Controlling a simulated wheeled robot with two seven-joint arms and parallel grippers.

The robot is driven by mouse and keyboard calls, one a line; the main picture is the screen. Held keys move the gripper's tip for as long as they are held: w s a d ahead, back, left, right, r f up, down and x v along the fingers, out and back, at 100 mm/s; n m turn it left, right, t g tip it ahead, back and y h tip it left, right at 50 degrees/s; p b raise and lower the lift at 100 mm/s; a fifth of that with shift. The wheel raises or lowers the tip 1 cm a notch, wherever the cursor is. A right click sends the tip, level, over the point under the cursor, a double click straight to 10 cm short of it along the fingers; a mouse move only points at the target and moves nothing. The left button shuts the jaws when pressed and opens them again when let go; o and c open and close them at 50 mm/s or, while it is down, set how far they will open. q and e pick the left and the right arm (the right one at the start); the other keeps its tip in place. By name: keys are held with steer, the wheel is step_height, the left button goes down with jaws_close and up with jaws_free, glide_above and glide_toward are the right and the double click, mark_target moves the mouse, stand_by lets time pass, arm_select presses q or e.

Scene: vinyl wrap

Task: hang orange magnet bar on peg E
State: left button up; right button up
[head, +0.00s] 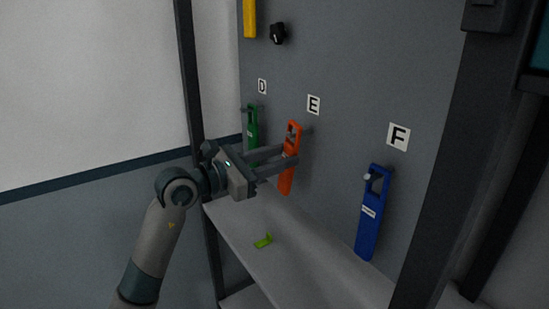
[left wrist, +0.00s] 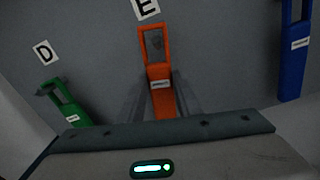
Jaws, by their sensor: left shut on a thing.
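The orange magnet bar (head: 287,180) stands upright against the grey board, below the label E (head: 313,104). My left gripper (head: 290,158) is shut on the bar around its middle. The bar's upper end has a rectangular opening, seen in the left wrist view (left wrist: 161,98) just below the label E (left wrist: 145,8). A dark spot shows inside that opening; I cannot tell whether the peg passes through it. The fingers hide part of the bar's middle. My right gripper is not in view.
A green bar (head: 252,125) hangs under label D to the left. A blue bar (head: 370,215) hangs under label F to the right. A light shelf (head: 290,265) below holds a small lime-green object (head: 263,241). Dark posts flank the board.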

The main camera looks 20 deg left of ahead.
arm_select(q)
steer(key=shift+w+d+f+b, duration=0.4)
steer(key=shift+w+f+b, duration=0.15)
stand_by(0.6)
steer(key=o, duration=1.3)
steer(key=shift+c, duration=0.2)
steer(key=shift+f, duration=0.1)
